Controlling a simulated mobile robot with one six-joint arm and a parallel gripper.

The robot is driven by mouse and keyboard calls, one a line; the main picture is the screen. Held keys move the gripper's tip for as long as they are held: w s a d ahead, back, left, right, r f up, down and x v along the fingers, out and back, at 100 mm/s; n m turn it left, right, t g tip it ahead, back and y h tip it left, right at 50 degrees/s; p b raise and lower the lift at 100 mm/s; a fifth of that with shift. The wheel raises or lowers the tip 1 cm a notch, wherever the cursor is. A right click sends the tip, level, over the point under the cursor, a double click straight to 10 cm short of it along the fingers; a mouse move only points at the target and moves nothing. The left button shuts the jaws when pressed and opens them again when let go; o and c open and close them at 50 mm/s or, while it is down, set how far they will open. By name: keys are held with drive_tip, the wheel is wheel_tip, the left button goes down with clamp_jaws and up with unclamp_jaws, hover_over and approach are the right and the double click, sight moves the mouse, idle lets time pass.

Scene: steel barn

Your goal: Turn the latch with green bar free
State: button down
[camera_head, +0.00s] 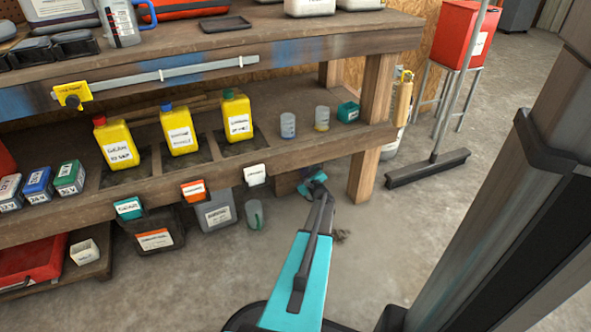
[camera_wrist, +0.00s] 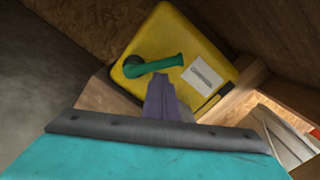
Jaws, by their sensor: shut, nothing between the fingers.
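The latch is a green bar (camera_wrist: 158,65) with a round dark green pivot (camera_wrist: 133,66) at its left end. It is mounted on a yellow box (camera_wrist: 192,45) with a white label (camera_wrist: 203,75). The bar lies nearly level, its right end slightly higher. My gripper (camera_wrist: 160,82) is shut and empty, with its tips just below the middle of the bar; I cannot tell whether they touch it. In the head view my gripper (camera_head: 317,180) reaches low under the bench shelf, and I cannot make out the yellow box or latch there.
A wooden bench leg (camera_head: 364,175) stands just right of my gripper. The shelf edge (camera_head: 300,152) runs above it, with small bins and cups on and below it. A broom (camera_head: 428,168) stands to the right. Wooden boards surround the yellow box in the wrist view.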

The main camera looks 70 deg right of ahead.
drive_tip(key=shift+w+a+r+b, duration=0.1)
drive_tip(key=shift+w+a+r, duration=0.15)
drive_tip(key=shift+r, duration=0.25)
drive_tip(key=shift+w+a+r+b, duration=0.1)
drive_tip(key=shift+w+a+r, duration=0.15)
drive_tip(key=shift+r, duration=0.25)
drive_tip(key=shift+w+a+r+b, duration=0.1)
drive_tip(key=shift+w+a+r, duration=0.05)
drive_tip(key=shift+a+r, duration=0.3)
drive_tip(key=shift+w+r, duration=0.2)
drive_tip(key=s+a+p, duration=0.3)
drive_tip(key=s+a, duration=0.1)
drive_tip(key=s, duration=0.7)
drive_tip(key=shift+a+f+p, duration=0.15)
drive_tip(key=shift+p, duration=0.15)
